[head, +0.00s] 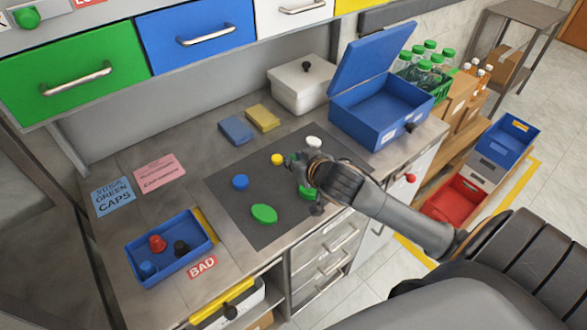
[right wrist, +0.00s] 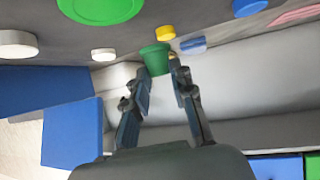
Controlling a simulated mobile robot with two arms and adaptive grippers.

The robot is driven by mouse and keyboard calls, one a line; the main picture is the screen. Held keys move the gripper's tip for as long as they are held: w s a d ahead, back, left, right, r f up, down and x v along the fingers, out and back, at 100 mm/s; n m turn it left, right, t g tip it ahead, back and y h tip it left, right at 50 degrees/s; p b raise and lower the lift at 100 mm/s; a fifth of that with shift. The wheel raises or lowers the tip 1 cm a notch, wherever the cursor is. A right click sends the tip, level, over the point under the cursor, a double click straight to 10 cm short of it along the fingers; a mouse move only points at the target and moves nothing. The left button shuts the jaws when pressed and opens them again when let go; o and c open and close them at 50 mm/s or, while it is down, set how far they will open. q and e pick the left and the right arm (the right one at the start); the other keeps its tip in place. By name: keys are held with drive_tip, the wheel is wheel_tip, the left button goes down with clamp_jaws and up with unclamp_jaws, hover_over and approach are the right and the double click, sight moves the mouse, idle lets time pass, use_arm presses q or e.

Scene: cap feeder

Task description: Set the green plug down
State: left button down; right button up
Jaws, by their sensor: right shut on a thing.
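The green plug (right wrist: 155,58) is a short, slightly tapered cylinder. In the right wrist view it is between the fingertips of my right gripper (right wrist: 162,76), which is shut on it. I cannot tell the gap between plug and mat. My left gripper is not in view.
Blue (head: 240,182), yellow (head: 277,160) and white (head: 314,142) caps lie on the mat near the gripper. An open blue box (head: 367,132) stands at the right. A blue tray (head: 143,282) with caps stands front left. The mat's left and front parts have room.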

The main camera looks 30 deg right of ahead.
drive_tip(key=shift+w+f, duration=0.45)
drive_tip(key=shift+f, duration=1.7)
drive_tip(key=shift+f, duration=0.1)
drive_tip(key=o, duration=0.8)
drive_tip(key=shift+o, duration=0.2)
